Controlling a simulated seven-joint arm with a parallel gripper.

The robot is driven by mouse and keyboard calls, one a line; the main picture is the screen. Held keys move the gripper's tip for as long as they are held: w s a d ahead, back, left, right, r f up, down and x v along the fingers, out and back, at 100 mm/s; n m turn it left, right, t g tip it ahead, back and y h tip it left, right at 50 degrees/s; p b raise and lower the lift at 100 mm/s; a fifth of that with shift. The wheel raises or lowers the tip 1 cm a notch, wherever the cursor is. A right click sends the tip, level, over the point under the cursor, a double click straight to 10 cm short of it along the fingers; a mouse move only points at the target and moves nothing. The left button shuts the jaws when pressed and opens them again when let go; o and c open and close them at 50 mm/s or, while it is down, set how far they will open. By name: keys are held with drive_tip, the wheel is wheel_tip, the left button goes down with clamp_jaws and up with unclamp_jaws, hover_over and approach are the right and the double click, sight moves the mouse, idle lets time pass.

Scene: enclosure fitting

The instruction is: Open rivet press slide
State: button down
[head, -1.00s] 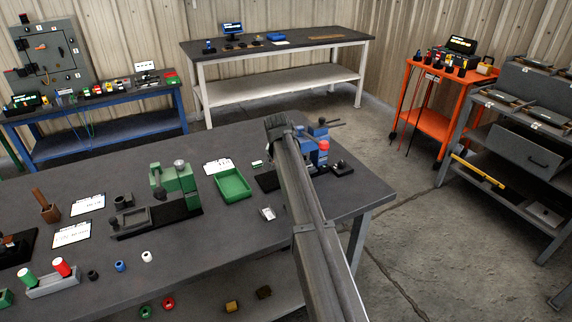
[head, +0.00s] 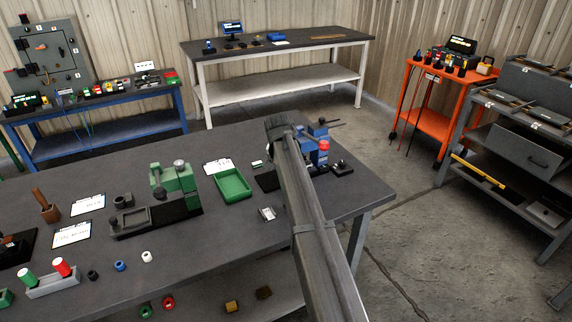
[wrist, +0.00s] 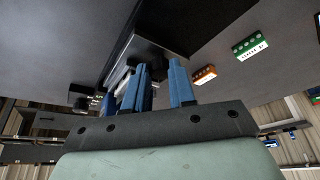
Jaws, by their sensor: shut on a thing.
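A blue bench device with a red cap (head: 323,146) and a dark lever stands on a black base at the right end of the grey workbench, partly hidden behind my arm. My arm reaches over the bench to it, and hides my gripper in the head view. In the wrist view my gripper (wrist: 158,70) has blue fingers closed around a small dark knob (wrist: 157,66), beside a grey metal block (wrist: 146,46). The fingers cover much of the knob. A green press (head: 177,182) with a grey tray stands on a black base further left.
A green tray (head: 233,186) and a white card (head: 218,166) lie between the two devices. A small metal piece (head: 267,214) lies near my arm. An orange terminal block (wrist: 204,75) and a green one (wrist: 250,46) show in the wrist view.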

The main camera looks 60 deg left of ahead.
drive_tip(key=shift+s, duration=0.1)
drive_tip(key=s, duration=0.9)
drive_tip(key=c, duration=1.2)
unclamp_jaws()
drive_tip(key=v, duration=1.4)
